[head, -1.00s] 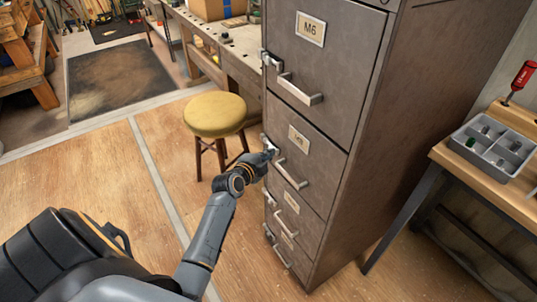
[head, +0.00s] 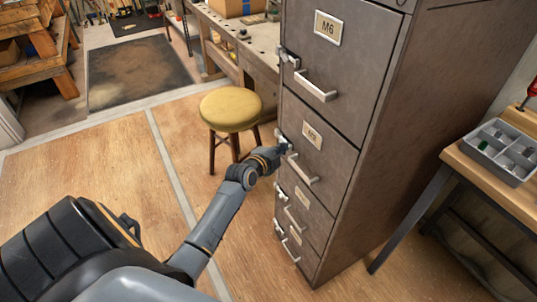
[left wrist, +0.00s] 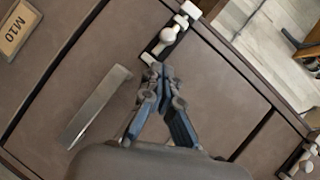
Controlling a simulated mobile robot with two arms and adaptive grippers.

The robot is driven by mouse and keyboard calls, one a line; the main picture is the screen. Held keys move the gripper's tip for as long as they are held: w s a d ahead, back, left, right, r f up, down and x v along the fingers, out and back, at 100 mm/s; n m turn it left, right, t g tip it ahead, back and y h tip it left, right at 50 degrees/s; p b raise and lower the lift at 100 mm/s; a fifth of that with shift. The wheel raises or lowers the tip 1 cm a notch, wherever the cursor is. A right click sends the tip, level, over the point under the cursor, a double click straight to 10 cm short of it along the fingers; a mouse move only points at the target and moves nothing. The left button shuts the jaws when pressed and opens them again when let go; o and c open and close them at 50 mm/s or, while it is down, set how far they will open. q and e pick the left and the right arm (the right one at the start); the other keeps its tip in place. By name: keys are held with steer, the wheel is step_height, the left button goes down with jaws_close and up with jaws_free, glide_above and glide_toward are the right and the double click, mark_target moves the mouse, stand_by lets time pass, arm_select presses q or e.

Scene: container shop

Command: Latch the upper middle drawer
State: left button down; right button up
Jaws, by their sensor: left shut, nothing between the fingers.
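The grey metal filing cabinet (head: 375,130) has a column of drawers. The upper middle drawer (head: 325,150) is the second from the top and looks flush with the front. Its bar handle (head: 303,170) also shows in the left wrist view (left wrist: 97,106), with the label M10 (left wrist: 17,27). Its latch (head: 281,137) sits at the left edge; the left wrist view shows a pale lever and knob on a dark plate (left wrist: 172,38). My left gripper (head: 284,147) is shut and empty, its fingertips (left wrist: 160,72) right at the latch's near end. Contact is unclear. My right gripper is out of view.
The top drawer's handle (head: 316,86) and latch (head: 289,58) are above; lower drawers (head: 297,222) have similar latches. A yellow-topped stool (head: 230,110) stands left of the cabinet. A bench with a grey tray (head: 500,150) is at the right. Floor at left is clear.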

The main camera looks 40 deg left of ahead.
arm_select(q)
steer(key=v, duration=1)
steer(key=shift+s+d+r, duration=0.25)
steer(key=shift+r, duration=0.05)
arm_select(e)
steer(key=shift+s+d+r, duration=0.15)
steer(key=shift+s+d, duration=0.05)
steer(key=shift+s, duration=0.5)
arm_select(q)
steer(key=shift+f, duration=0.15)
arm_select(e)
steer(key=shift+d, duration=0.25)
